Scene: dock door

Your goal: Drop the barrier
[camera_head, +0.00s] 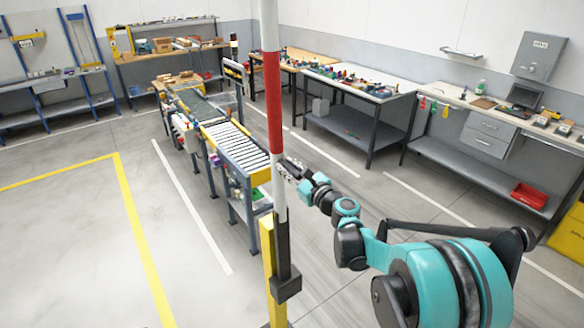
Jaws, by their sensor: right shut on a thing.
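The barrier (274,110) is a red and white striped pole that stands upright, running out of the top of the head view. Its lower end is black and joins a dark block beside a yellow post (269,265). My right gripper (286,170) reaches in from the right and is shut on the pole at its lower white part, just below the red band. The fingers are small and partly hidden against the pole. My left gripper is not in view.
A roller conveyor (235,145) stands behind the pole. Benches with small parts (360,83) line the back and right walls, and a red bin (529,195) sits on a low shelf. The floor at left, with yellow lines (140,235), is clear.

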